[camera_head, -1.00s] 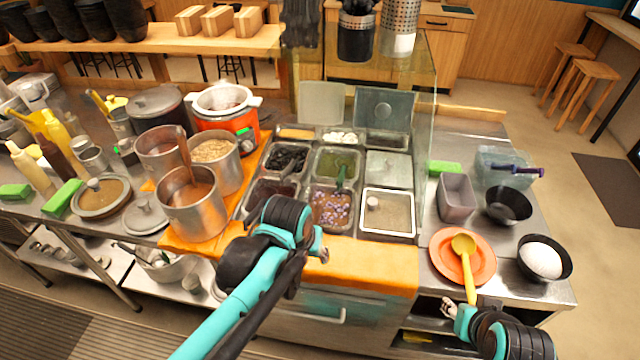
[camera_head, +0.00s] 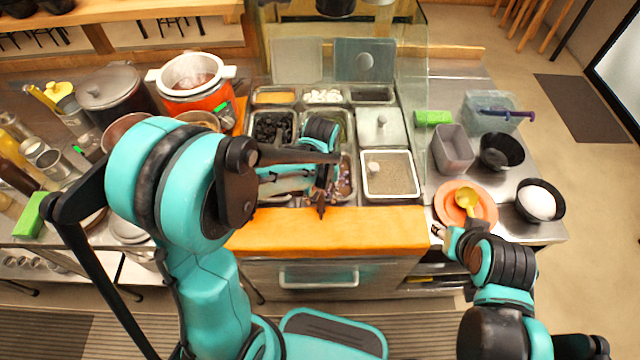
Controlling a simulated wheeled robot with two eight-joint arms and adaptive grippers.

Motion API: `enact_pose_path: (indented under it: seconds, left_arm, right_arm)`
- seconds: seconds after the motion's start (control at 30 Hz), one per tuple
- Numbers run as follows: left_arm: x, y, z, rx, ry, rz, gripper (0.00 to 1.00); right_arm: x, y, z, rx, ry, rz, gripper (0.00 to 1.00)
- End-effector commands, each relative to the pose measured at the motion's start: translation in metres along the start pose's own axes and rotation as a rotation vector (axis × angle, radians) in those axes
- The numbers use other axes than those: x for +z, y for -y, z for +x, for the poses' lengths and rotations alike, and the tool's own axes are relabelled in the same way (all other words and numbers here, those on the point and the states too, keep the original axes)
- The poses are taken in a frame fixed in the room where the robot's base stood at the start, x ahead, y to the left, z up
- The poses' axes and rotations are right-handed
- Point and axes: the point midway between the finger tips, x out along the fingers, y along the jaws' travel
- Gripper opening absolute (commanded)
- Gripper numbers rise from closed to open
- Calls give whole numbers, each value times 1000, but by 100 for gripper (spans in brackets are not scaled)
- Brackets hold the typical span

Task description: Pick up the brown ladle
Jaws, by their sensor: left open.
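My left arm reaches in from the left, with its large teal elbow covering the area of the metal pots. The brown ladle is not visible; the pot that held it is hidden behind this arm. My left gripper (camera_head: 320,200) is open over the front topping containers and holds nothing that I can make out. My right gripper (camera_head: 441,233) is low at the right, close to the front edge of the orange plate (camera_head: 446,206). A yellow ladle (camera_head: 467,199) lies on that plate. Whether the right fingers are open is too small to tell.
An orange cooker (camera_head: 195,90) stands behind my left arm. A lidded dark pot (camera_head: 110,92) is to its left. The topping station has a grey lidded container (camera_head: 380,130). A black bowl (camera_head: 501,152) and a bowl of white food (camera_head: 541,201) stand at right.

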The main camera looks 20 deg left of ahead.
Motion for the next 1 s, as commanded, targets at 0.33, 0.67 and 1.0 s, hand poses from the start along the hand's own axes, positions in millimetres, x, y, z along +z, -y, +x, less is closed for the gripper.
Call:
enact_pose_path:
  seconds: [0.33, 0.67, 1.0]
  left_arm:
    - [0, 0, 19, 0, 0, 0, 45]
    - [0, 0, 18, 0, -1, 0, 0]
    - [0, 0, 5, 0, -1, 0, 0]
  right_arm:
    - [4, 0, 6, 0, 0, 0, 40]
    - [4, 0, 6, 0, 0, 0, 40]
    - [0, 0, 1, 0, 0, 0, 40]
